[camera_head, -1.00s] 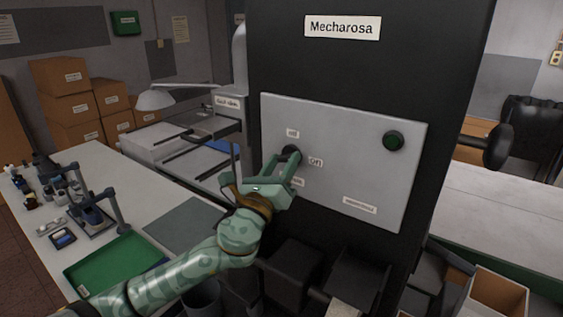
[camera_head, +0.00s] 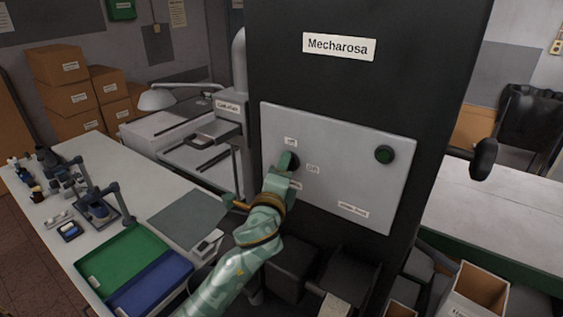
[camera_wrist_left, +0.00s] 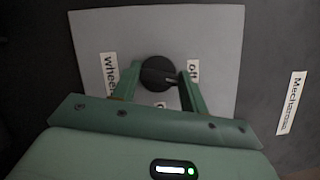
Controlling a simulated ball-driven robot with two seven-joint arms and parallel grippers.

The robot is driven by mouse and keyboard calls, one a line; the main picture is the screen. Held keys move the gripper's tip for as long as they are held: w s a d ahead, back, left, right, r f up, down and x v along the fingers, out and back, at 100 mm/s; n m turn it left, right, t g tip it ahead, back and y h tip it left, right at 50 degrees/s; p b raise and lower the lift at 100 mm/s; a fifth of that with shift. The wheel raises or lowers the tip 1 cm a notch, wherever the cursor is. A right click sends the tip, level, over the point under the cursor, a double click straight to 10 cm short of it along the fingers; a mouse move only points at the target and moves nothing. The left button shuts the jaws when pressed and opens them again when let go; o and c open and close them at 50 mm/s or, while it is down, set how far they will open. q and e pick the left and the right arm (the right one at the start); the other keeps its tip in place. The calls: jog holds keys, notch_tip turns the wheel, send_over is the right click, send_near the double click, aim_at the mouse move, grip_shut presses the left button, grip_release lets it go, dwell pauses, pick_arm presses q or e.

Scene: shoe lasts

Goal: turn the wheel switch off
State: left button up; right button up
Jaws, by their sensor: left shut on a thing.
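The wheel switch is a round black knob on a light grey panel (camera_head: 340,190) of the tall black machine. In the left wrist view the knob (camera_wrist_left: 158,72) sits between the two fingers of my left gripper (camera_wrist_left: 157,82), which is shut on it. A label reading "off" (camera_wrist_left: 193,70) and a label beginning "whee" (camera_wrist_left: 109,74) lie on either side of the knob. In the head view my left gripper (camera_head: 287,165) covers part of the knob (camera_head: 294,160). The "Off" label (camera_head: 291,142) is above it and the "On" label (camera_head: 312,169) is to its right. My right gripper is not in view.
A green round button (camera_head: 384,154) is at the panel's right. A black handle (camera_head: 483,158) sticks out on the machine's right side. Dark bins (camera_head: 357,275) stand below the panel. A white table (camera_head: 75,150) with a green tray (camera_head: 122,262) and blue tray (camera_head: 150,283) is at left.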

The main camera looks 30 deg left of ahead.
pick_arm(q)
jog(key=shift+n+g+p, duration=0.35)
jog(key=shift+n+g, duration=0.25)
jog(key=shift+n, duration=0.9)
jog(key=o, duration=1)
jog(key=shift+a, duration=0.1)
jog(key=b+v, duration=0.3)
jog(key=v, duration=1.3)
jog(key=shift+s, duration=0.2)
